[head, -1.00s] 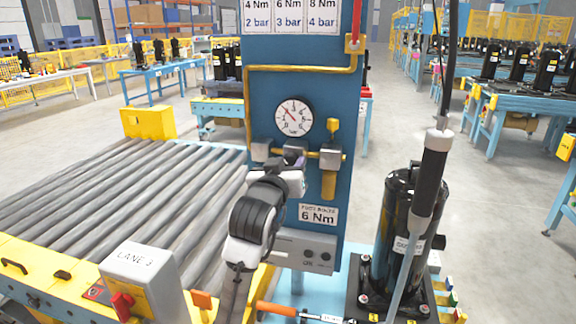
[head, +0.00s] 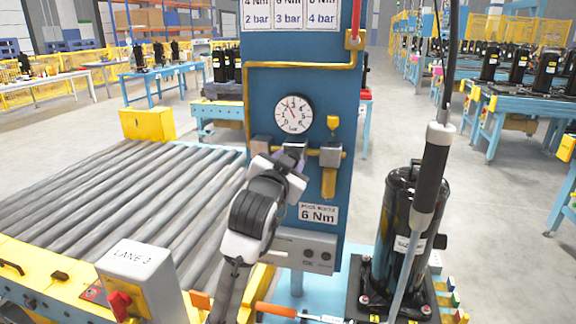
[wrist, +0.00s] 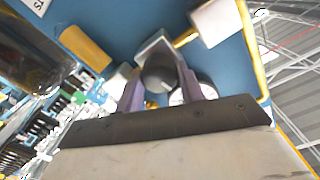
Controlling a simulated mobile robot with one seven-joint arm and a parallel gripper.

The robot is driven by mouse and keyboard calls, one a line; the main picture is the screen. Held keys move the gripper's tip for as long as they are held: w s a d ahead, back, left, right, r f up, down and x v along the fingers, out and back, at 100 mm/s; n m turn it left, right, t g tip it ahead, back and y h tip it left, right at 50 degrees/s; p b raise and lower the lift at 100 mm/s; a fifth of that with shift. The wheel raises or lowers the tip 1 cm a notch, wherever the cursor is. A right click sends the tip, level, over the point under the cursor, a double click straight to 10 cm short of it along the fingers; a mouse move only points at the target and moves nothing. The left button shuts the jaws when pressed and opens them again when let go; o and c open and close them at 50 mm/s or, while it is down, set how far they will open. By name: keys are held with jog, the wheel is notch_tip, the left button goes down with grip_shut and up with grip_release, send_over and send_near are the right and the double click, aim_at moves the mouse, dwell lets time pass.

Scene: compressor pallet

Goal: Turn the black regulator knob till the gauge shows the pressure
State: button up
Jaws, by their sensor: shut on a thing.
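The black regulator knob (wrist: 159,74) shows in the wrist view between the two fingers of my gripper (wrist: 161,88). My gripper is shut on it; in the head view, my gripper (head: 291,158) hides the knob at the blue panel (head: 262,95). The round white gauge (head: 294,114) sits just above, with its red needle pointing up and left, near 2. A white label (head: 318,214) below reads 6 Nm. The chart (head: 290,17) at the top pairs 4, 6 and 8 Nm with 2, 3 and 4 bar.
A yellow pipe (head: 300,68) and a yellow-bodied fitting (head: 329,180) are close around my gripper on the panel. A roller conveyor (head: 110,205) lies to the left. A black compressor (head: 400,235) stands at right, with a hanging tool (head: 430,175) in front.

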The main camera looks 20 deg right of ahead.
jog(key=shift+m, duration=1)
jog(key=o, duration=1)
jog(key=b+v, duration=0.2)
jog(key=v, duration=1.1)
jog(key=shift+s+a, duration=0.25)
jog(key=shift+s, duration=0.05)
